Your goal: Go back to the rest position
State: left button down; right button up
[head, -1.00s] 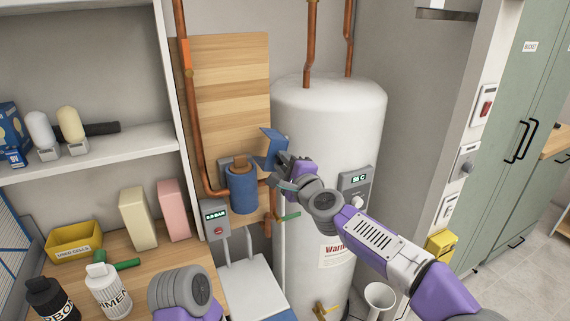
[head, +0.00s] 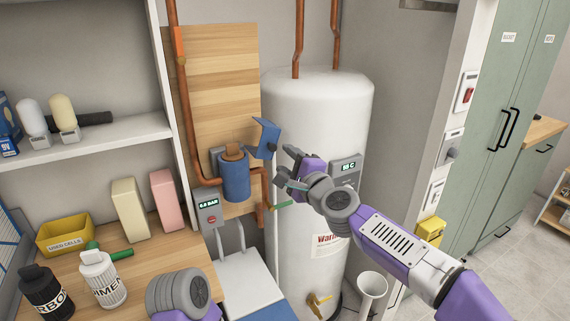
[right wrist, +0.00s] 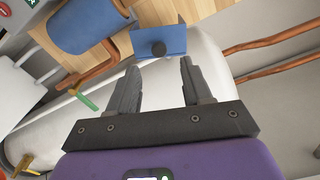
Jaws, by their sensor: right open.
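My right gripper (head: 284,167) is open and empty in front of the white water tank (head: 315,110). In the right wrist view its two fingers (right wrist: 158,82) stand apart with nothing between them. A blue hinged flap with a dark round knob (head: 266,138) stands just left of the fingertips, and it shows beyond them in the right wrist view (right wrist: 160,38). A blue canister (head: 235,180) sits on the pipework left of the flap. Part of my left arm shows at the bottom, but its gripper is out of view.
A grey pressure box (head: 208,208) and copper pipes are left of the tank. A shelf with bottles (head: 100,278), a yellow bin (head: 65,236) and two cartons stands at left. Green cabinets (head: 510,110) are at right.

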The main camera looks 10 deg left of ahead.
jog(key=shift+s+d, duration=0.2)
jog(key=s+d+f+n+g+h+p, duration=0.15)
jog(key=d+f, duration=0.25)
jog(key=f, duration=0.8)
jog(key=d+f+n+g+h+p, duration=0.1)
jog(key=d+f+n+g+h, duration=0.15)
jog(key=f, duration=0.95)
jog(key=s+d+f+n+g+h+p, duration=0.15)
jog(key=d+f, duration=0.25)
jog(key=f, duration=0.7)
jog(key=s+d+f+n+g+h+p, duration=0.25)
jog(key=s+d+f, duration=0.45)
jog(key=s+f, duration=0.55)
jog(key=s+d+f+n+g, duration=0.1)
jog(key=s+d+f+g, duration=0.1)
jog(key=s, duration=0.7)
jog(key=s+d+f+n+g+p, duration=0.1)
jog(key=s+d+f+g, duration=0.2)
jog(key=s, duration=0.6)
jog(key=shift+d+f+n, duration=0.3)
jog(key=shift+d+f, duration=0.1)
jog(key=shift+f, duration=0.25)
